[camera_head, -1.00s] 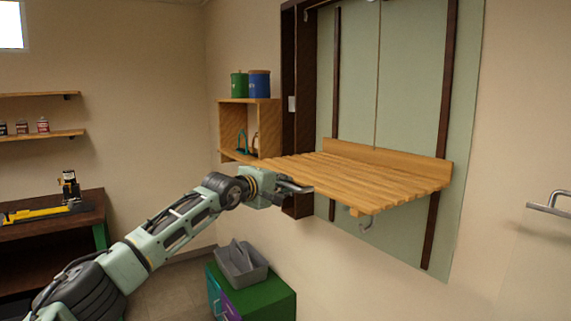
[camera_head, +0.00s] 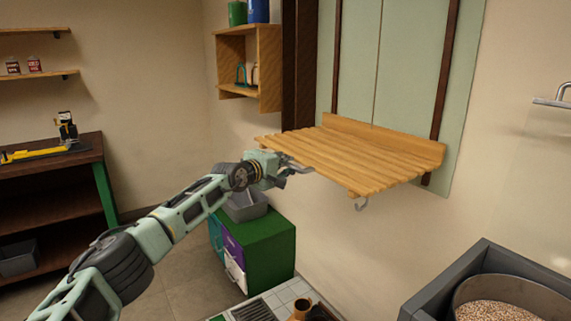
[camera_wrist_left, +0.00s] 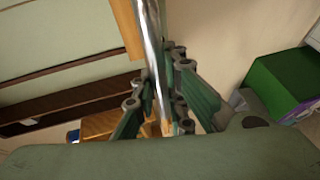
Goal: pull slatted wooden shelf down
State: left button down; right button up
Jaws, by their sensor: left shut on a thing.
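The slatted wooden shelf (camera_head: 355,160) sticks out level from the green wall panel, low on its dark vertical rails. My left gripper (camera_head: 297,168) is at the shelf's front left edge. In the left wrist view, the gripper (camera_wrist_left: 165,105) is shut around a shiny metal bar (camera_wrist_left: 152,45), with a strip of the shelf's wood (camera_wrist_left: 127,28) beside it. In the head view the arm and fingers mostly hide that bar. My right gripper is in neither view.
A wooden wall box (camera_head: 268,68) with cans on top is left of the panel. A green cabinet (camera_head: 262,247) with a grey caddy (camera_head: 246,208) stands below. A grey-framed bin of grain (camera_head: 425,300) is at lower right. Open floor lies at left.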

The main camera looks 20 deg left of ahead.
pick_arm(q)
jog(key=shift+d+f, duration=0.1)
jog(key=shift+f, duration=0.4)
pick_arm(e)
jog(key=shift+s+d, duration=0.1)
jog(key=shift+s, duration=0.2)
pick_arm(q)
jog(key=c, duration=1.9)
grip_release()
jog(key=shift+s, duration=0.1)
jog(key=shift+o, duration=0.7)
jog(key=shift+r, duration=0.15)
jog(key=shift+s+a+r, duration=0.2)
jog(key=v, duration=1.1)
jog(key=shift+s, duration=0.2)
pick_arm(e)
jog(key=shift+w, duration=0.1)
pick_arm(q)
jog(key=shift+f, duration=0.1)
